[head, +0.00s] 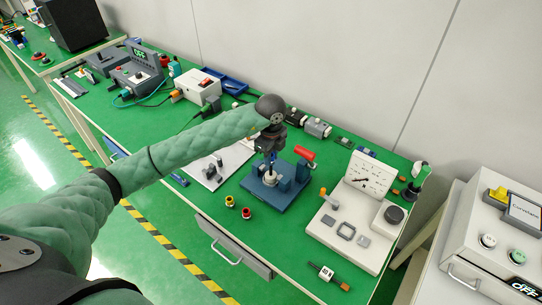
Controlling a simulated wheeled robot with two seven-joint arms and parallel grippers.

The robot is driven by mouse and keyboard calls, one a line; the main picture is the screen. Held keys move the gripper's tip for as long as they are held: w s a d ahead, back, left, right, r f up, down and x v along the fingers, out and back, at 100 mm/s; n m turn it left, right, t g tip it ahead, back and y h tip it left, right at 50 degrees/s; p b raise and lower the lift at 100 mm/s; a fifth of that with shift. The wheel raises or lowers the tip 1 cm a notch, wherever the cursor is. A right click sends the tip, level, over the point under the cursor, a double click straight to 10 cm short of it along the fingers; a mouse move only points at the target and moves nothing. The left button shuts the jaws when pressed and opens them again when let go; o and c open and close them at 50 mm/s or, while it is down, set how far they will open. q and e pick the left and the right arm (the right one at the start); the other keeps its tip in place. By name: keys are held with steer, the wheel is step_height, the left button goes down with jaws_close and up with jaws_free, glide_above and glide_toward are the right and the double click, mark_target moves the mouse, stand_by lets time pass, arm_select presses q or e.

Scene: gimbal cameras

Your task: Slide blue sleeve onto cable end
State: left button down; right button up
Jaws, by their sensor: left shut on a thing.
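My left gripper (270,158) points down over a dark blue fixture plate (288,198) near the middle of the green bench. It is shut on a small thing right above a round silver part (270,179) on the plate. The held thing is mostly hidden and too small to name. I cannot make out for certain which thing is the blue sleeve or the cable end. A black cable (188,123) runs from a white box, and a teal cable lies farther left. My right gripper is not in view.
A red-handled clamp (304,154) stands on the plate's back right. A white gauge panel (362,205) is to the right. Two small red-and-yellow parts (246,213) lie in front. A white box (197,88) and blue tray (232,85) are behind my arm.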

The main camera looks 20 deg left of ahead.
mark_target(271, 174)
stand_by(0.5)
arm_select(q)
steer(key=shift+f+b, duration=0.2)
steer(key=shift+b, duration=0.1)
steer(key=shift+f+b, duration=1.95)
steer(key=shift+f, duration=0.95)
steer(key=c, duration=1.2)
jaws_free()
steer(key=shift+o, duration=0.2)
step_height(271, 174, up, 6)
steer(key=shift+r+b, duration=0.15)
steer(key=shift+b, duration=1.05)
steer(key=shift+r, duration=0.75)
